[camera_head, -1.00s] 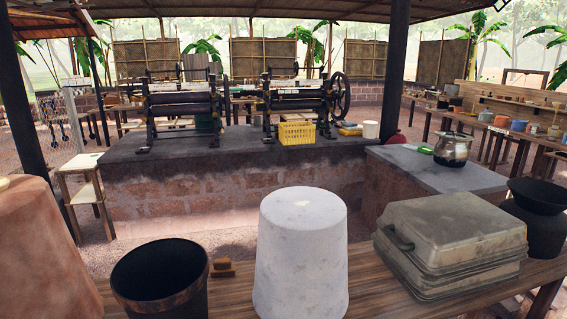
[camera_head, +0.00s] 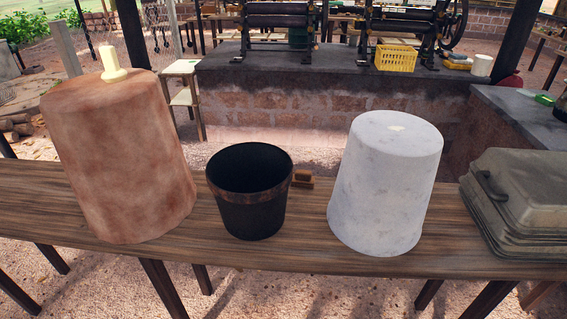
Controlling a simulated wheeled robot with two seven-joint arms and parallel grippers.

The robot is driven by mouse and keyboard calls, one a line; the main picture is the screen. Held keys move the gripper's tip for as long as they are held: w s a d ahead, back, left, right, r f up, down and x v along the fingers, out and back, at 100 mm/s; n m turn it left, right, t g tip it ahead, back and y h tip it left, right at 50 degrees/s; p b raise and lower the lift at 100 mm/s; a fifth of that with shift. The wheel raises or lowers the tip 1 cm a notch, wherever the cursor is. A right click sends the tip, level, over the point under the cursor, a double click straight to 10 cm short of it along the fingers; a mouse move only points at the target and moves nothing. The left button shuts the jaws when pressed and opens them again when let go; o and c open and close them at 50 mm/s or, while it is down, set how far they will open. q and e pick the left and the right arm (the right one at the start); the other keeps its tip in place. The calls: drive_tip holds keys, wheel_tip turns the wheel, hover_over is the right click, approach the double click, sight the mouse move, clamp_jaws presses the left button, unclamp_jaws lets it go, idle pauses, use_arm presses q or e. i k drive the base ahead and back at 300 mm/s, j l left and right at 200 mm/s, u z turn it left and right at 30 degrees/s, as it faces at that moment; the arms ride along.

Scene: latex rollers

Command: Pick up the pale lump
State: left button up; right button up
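A small flat pale patch (camera_head: 397,128) lies on top of the upturned white-grey bucket (camera_head: 385,190); I cannot tell whether it is a lump or a mark. A pale yellow candle-like piece with a wide foot (camera_head: 112,64) stands upright on the upturned brown bucket (camera_head: 120,160) at the left. Neither gripper is in view.
A dark open pot (camera_head: 250,205) stands between the two buckets on the wooden table (camera_head: 300,255). A small brown block (camera_head: 303,178) lies behind it. A grey lidded case (camera_head: 520,200) is at the right. A yellow crate (camera_head: 396,57) sits on the far ledge.

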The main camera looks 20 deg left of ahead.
sight(113, 73)
drive_tip(key=k+u, duration=0.15)
drive_tip(key=u, duration=1.3)
drive_tip(key=z, duration=0.35)
drive_tip(key=i+j+z, duration=0.15)
drive_tip(key=j+z, duration=0.2)
drive_tip(key=i+j+z, duration=0.1)
drive_tip(key=j+z, duration=0.55)
drive_tip(key=i+j, duration=0.05)
drive_tip(key=j, duration=0.05)
